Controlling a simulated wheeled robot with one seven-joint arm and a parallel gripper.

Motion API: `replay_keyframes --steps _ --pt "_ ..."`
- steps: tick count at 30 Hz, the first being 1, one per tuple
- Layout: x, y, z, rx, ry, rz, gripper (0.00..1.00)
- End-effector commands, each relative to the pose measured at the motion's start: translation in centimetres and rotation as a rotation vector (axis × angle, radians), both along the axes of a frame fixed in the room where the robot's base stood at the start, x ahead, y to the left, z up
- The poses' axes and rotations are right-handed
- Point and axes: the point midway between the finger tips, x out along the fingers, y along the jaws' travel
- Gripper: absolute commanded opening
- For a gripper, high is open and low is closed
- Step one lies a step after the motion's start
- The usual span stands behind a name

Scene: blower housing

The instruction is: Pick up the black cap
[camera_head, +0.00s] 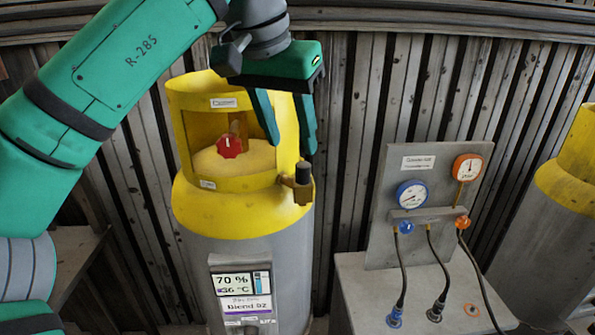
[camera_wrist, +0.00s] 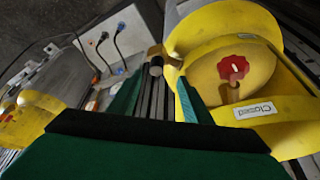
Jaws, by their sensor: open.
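The black cap (camera_head: 304,172) sits upright on a brass side fitting (camera_head: 301,192) at the right of the yellow-topped cylinder (camera_head: 240,215). In the wrist view the cap (camera_wrist: 156,70) shows end-on between the fingertips, with the brass fitting behind it. My gripper (camera_head: 291,148) is open and empty, its two green fingers pointing down just above the cap. In the wrist view my gripper (camera_wrist: 160,78) has a finger on each side of the cap. I cannot tell whether either finger touches it.
A red knob (camera_head: 230,146) stands inside the yellow collar close to the fingers. A gauge panel (camera_head: 425,200) with hoses stands to the right. Another yellow-topped cylinder (camera_head: 560,215) is at the far right. A ribbed wall is close behind.

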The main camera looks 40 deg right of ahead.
Motion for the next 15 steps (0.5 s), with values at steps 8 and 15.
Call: replay_keyframes --steps 8,15 --pt "0.3 -0.9 -2.2 0.001 -0.001 -0.003 0.45" --pt "0.3 -2.0 -4.9 0.002 0.0 -0.001 0.45"
